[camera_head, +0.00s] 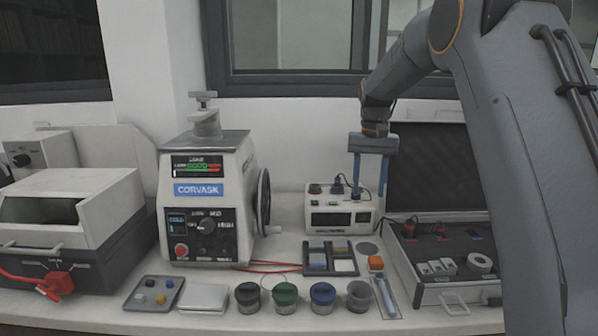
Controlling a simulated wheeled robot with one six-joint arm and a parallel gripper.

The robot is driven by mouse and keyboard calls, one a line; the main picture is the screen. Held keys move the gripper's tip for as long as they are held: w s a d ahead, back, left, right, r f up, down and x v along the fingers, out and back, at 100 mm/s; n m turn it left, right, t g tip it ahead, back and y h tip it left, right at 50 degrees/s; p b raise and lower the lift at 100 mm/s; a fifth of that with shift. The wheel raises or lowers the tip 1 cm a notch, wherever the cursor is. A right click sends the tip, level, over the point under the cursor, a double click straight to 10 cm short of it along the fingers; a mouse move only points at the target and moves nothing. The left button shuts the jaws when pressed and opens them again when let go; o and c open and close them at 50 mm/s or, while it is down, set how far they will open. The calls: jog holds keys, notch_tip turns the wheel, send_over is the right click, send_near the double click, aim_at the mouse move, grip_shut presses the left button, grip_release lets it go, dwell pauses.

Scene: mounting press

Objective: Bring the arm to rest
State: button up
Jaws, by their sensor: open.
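My gripper (370,178) hangs pointing down at the right of the middle, with its two blue fingers apart and nothing seen between them. It appears in front of or above the small white device (342,216) with dark knobs; the exact gap is hard to tell. My grey arm comes in from the upper right, bends at the top and covers much of the right side. The mounting press (207,196), marked CORVASK, stands left of my gripper, with a handwheel (264,205) on its right side.
Several dark-topped cups (285,297) line the bench's front. An open case (425,283) is at the right, partly behind my arm. A bulky machine (70,225) stands left. Air above the front bench is free.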

jog(key=s+f, duration=0.4)
jog(key=s, duration=0.8)
jog(key=s+f+n, duration=0.1)
jog(key=s+f, duration=0.4)
jog(key=s, duration=0.7)
jog(key=s+f+n, duration=0.1)
jog(key=s+f, duration=0.3)
jog(key=s, duration=0.7)
jog(key=shift+s+f+t, duration=0.3)
jog(key=shift+s+f, duration=0.1)
